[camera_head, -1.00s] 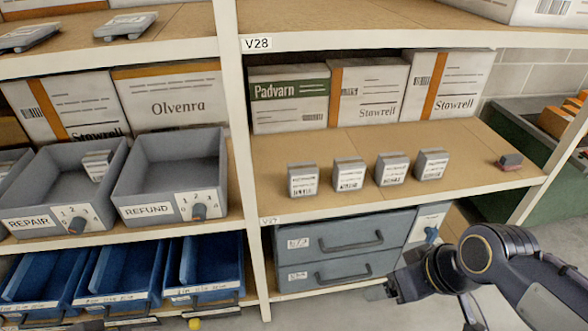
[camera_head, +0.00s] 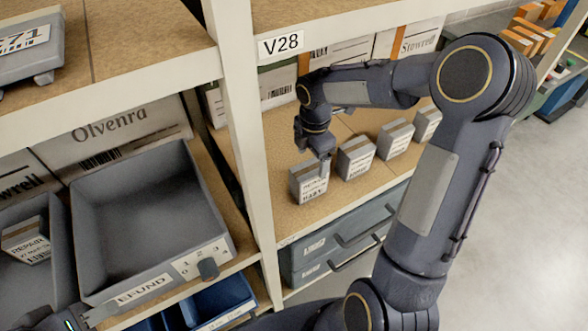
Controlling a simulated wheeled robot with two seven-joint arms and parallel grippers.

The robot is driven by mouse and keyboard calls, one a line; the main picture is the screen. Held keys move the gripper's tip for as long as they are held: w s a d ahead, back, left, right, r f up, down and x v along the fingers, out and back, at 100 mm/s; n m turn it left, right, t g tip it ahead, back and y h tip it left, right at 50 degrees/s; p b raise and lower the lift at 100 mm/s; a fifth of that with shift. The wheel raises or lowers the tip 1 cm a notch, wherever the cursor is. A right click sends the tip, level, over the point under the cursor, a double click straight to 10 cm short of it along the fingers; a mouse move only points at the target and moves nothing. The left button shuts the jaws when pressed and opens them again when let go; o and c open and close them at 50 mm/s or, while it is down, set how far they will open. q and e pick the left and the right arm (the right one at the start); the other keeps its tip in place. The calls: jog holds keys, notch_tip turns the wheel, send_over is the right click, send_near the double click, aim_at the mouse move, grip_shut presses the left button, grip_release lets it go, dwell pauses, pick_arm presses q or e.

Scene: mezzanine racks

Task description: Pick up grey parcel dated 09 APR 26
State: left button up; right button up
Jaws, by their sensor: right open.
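Several small grey parcels with white labels stand in a row on the middle shelf under the V28 tag: the leftmost (camera_head: 308,184), a second (camera_head: 356,160), a third (camera_head: 395,140) and a fourth (camera_head: 427,122). Their dates are too small to read, so I cannot tell which is dated 09 APR 26. My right gripper (camera_head: 322,168) is open and points down at the leftmost parcel, with its fingers overlapping the parcel's upper right part; contact is unclear. My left gripper (camera_head: 98,313) shows partly at the bottom left edge, below the REFUND bin; its jaws are unclear.
A white rack post (camera_head: 243,130) stands just left of the parcels, and the upper shelf edge (camera_head: 350,28) runs above my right arm. White boxes (camera_head: 268,85) stand behind. The grey REFUND bin (camera_head: 190,200) is empty; another bin (camera_head: 28,285) holds a REPAIR-labelled parcel (camera_head: 27,240).

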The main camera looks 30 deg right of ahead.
aim_at(310, 168)
jog(key=f, duration=0.7)
jog(key=shift+w+a+f+p, duration=0.1)
jog(key=shift+a+f+p, duration=0.15)
jog(key=shift+p, duration=0.1)
jog(key=c, duration=1.3)
jog(key=shift+o, duration=0.2)
jog(key=shift+r, duration=0.1)
